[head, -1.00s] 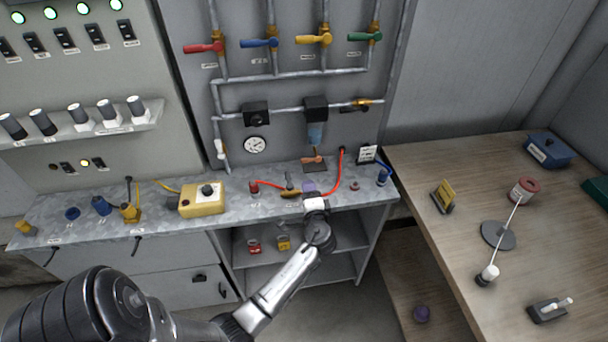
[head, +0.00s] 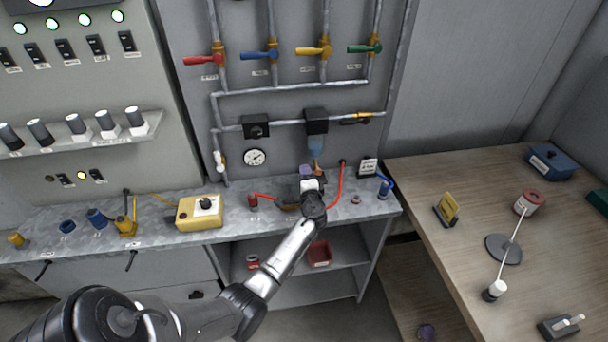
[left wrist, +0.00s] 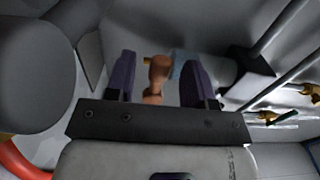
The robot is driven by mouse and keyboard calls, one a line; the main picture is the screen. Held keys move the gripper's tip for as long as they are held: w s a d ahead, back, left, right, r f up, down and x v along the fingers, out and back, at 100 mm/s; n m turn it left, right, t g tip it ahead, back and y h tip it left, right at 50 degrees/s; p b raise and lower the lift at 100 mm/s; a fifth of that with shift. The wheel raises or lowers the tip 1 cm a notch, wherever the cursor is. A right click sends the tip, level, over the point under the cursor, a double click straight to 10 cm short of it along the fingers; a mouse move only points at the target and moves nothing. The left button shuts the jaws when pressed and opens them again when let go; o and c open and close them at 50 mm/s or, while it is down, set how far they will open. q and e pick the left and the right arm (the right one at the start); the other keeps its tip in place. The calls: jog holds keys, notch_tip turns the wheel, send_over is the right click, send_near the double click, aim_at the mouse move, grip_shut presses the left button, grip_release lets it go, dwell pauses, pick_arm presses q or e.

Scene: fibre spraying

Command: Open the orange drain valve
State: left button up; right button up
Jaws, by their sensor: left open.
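The orange-brown drain valve handle (left wrist: 157,74) stands between the two purple fingers of my left gripper (left wrist: 158,66) in the left wrist view. Gaps show on both sides of it, so the fingers are open around it, not clamped. The pale blue filter bowl (left wrist: 178,66) is just behind the handle. In the head view my left gripper (head: 307,172) is just below the filter bowl (head: 316,145), in front of the wall panel. There the valve (head: 317,167) is mostly hidden by the gripper. My right gripper is not in view.
A red hose (head: 340,185) runs close to the right of my left gripper. A yellow box (head: 200,212) and a red fitting (head: 253,202) stand on the metal bench to the left. A pressure gauge (head: 255,157) is on the panel. The wooden table (head: 460,262) is at the right.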

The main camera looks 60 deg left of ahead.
pick_arm(q)
jog(key=shift+x, duration=0.85)
jog(key=shift+c, duration=0.2)
grip_shut()
